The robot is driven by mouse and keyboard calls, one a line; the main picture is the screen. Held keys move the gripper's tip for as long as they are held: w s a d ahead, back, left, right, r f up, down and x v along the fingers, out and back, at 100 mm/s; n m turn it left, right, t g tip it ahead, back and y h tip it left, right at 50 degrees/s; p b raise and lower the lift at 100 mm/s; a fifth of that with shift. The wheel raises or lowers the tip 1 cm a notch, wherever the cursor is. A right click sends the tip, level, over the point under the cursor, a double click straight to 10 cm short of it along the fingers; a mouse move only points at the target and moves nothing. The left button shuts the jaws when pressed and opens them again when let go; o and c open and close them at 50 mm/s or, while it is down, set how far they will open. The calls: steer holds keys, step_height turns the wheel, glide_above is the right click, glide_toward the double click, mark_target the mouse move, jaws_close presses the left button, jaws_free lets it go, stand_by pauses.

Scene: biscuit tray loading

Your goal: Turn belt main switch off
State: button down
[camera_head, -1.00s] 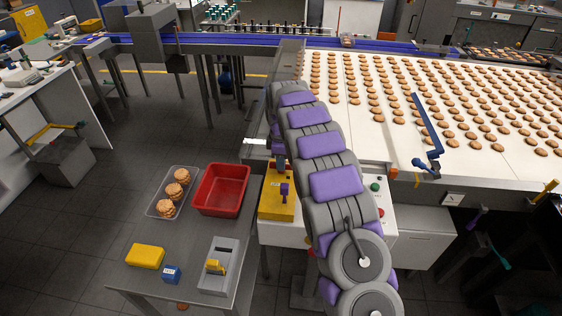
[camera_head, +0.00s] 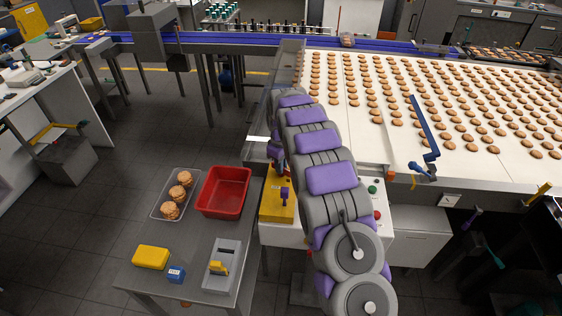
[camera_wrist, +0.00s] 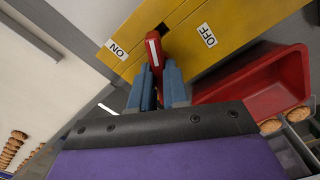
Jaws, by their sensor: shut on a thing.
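The main switch is a yellow box (camera_wrist: 215,25) with an ON label and an OFF label, seen close in the wrist view. Its red handle (camera_wrist: 157,63) has a white stripe and stands between the two labels. My gripper (camera_wrist: 157,82) is shut on the red handle, with a blue finger on each side of it. The handle's lower part is hidden between the fingers. In the head view the yellow box (camera_head: 271,207) sits beside my arm, on a white cabinet. The fingers cannot be made out clearly there.
A red bin (camera_head: 223,208) stands left of the switch box on a grey table (camera_head: 205,240), beside a clear tray of biscuits. A yellow block (camera_head: 151,257), a blue box (camera_head: 176,275) and a grey device (camera_head: 222,278) are nearer. The biscuit belt (camera_head: 340,130) lies to the right.

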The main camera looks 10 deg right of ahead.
steer(key=m+p, duration=0.2)
steer(key=m, duration=0.3)
steer(key=shift+r+m, duration=0.1)
steer(key=shift+m, duration=0.3)
steer(key=m+p, duration=0.1)
steer(key=m, duration=0.5)
steer(key=shift+p, duration=0.4)
steer(key=c, duration=1.1)
jaws_free()
steer(key=shift+w+r+p, duration=0.1)
steer(key=shift+r+p, duration=0.3)
steer(key=shift+r, duration=8.15)
